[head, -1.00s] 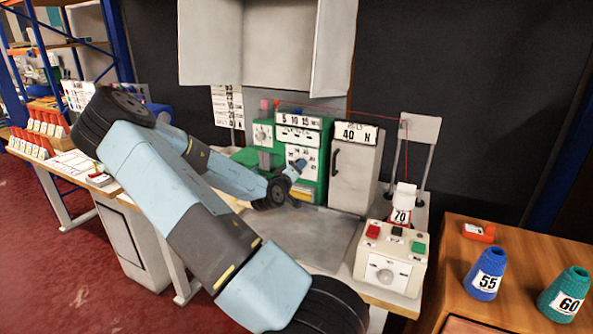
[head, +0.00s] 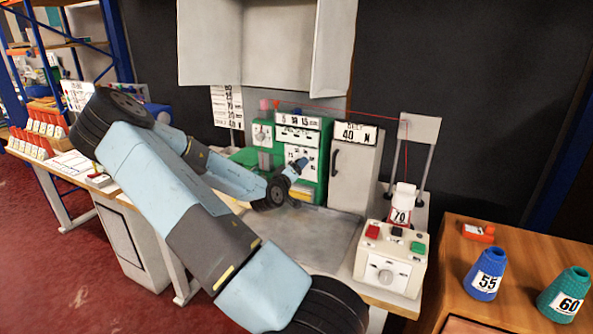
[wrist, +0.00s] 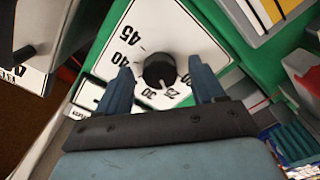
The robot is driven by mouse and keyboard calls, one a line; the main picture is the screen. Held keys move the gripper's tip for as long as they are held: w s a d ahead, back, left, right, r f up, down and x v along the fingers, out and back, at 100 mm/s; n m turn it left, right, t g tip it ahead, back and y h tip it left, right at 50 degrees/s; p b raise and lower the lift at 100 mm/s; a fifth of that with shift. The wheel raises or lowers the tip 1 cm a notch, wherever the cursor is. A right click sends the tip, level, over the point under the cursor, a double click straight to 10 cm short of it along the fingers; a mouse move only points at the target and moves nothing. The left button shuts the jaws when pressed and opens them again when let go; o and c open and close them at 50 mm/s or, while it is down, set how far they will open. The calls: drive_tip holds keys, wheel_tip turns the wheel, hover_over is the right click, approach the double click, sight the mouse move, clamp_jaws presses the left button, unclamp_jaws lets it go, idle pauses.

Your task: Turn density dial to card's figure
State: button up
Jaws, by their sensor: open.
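The dial's black knob (wrist: 159,68) sits on a white number plate (wrist: 185,35) on the green machine (wrist: 235,55). Figures 45, 40, 30 and 25 show on the plate; my left finger seems to cover the spot between 40 and 30. A pale mark on the knob's lower side points toward the 25 and 30 side. My gripper (wrist: 160,66) is open, one finger on each side of the knob; contact is not clear. In the head view my gripper (head: 303,161) is at the green machine's front (head: 265,135).
A button box (head: 390,268) with red, black and green buttons stands right of the steel worktop. A grey cabinet marked 40 N (head: 352,170) is right of the green machine. Thread cones marked 55 (head: 486,275) and 60 (head: 565,295) stand on a wooden table.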

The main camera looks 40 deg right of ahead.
drive_tip(key=v, duration=1.3)
drive_tip(key=shift+a, duration=0.3)
drive_tip(key=w+a+f+m+g+y, duration=0.1)
drive_tip(key=a+f+m+g+y, duration=0.1)
drive_tip(key=a+f+y, duration=0.55)
drive_tip(key=a+r+t+y, duration=0.1)
drive_tip(key=a+r+y, duration=0.75)
drive_tip(key=a, duration=0.35)
drive_tip(key=s+a+r+n+y, duration=0.1)
drive_tip(key=s+a+r+n, duration=0.1)
drive_tip(key=s+a+r, duration=0.3)
drive_tip(key=s+a+r+n+y, duration=0.1)
drive_tip(key=s+r, duration=0.2)
drive_tip(key=r, duration=0.5)
drive_tip(key=s+a+r+n, duration=0.1)
drive_tip(key=s+r, duration=0.3)
drive_tip(key=s, duration=0.2)
drive_tip(key=s+a+r+n+h, duration=0.1)
drive_tip(key=s+r, duration=0.3)
drive_tip(key=s, duration=0.3)
drive_tip(key=shift+s+r, duration=0.25)
drive_tip(key=shift+r, duration=0.1)
